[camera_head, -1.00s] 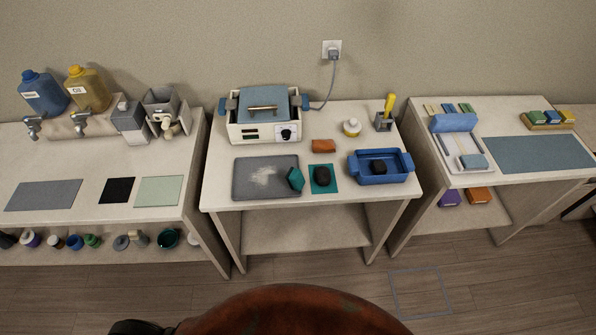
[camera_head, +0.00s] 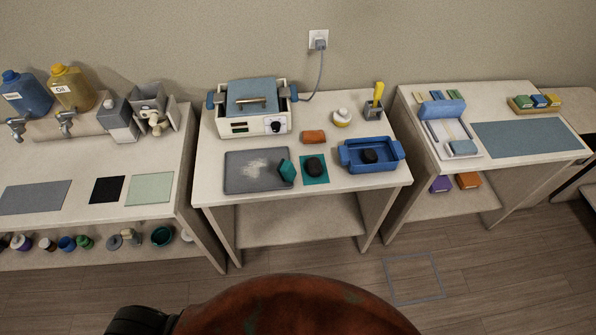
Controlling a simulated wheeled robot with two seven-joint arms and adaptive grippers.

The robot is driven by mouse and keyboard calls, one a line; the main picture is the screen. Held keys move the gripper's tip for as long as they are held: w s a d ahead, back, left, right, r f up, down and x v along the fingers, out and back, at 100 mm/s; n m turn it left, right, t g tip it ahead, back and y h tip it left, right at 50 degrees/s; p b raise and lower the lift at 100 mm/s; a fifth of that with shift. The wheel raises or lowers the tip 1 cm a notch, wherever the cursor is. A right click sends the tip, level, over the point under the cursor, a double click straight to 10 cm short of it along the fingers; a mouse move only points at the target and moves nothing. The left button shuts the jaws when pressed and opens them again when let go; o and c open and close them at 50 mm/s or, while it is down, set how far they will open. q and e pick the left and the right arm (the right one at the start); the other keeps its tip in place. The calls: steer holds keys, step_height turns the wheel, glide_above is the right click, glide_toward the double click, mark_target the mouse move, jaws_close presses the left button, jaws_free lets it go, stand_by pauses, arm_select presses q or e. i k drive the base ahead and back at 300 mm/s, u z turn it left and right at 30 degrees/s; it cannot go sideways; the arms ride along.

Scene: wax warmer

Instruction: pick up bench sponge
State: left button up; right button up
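Several small items lie on the middle table (camera_head: 215,196), and I cannot tell for sure which is the bench sponge. An orange-brown block (camera_head: 314,136) lies in front of the wax warmer (camera_head: 250,112) and looks the most like a sponge. A teal faceted piece (camera_head: 287,171) rests at the right edge of a grey mat (camera_head: 240,181). A dark rounded lump (camera_head: 314,166) sits on a small teal mat (camera_head: 323,179). Another dark lump (camera_head: 370,156) is in the blue tray (camera_head: 390,165). Neither of my grippers is in view.
A yellow-handled tool stands in a grey holder (camera_head: 374,114), beside a yellow-white container (camera_head: 341,118). The left table holds jugs (camera_head: 72,88) and mats; the right table holds a white-and-blue tray (camera_head: 455,150) and a blue mat (camera_head: 530,140). The floor in front is clear.

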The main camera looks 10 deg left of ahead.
mark_target(286, 169)
steer(key=z, duration=2.85)
steer(key=k, duration=0.85)
steer(key=u, duration=1.9)
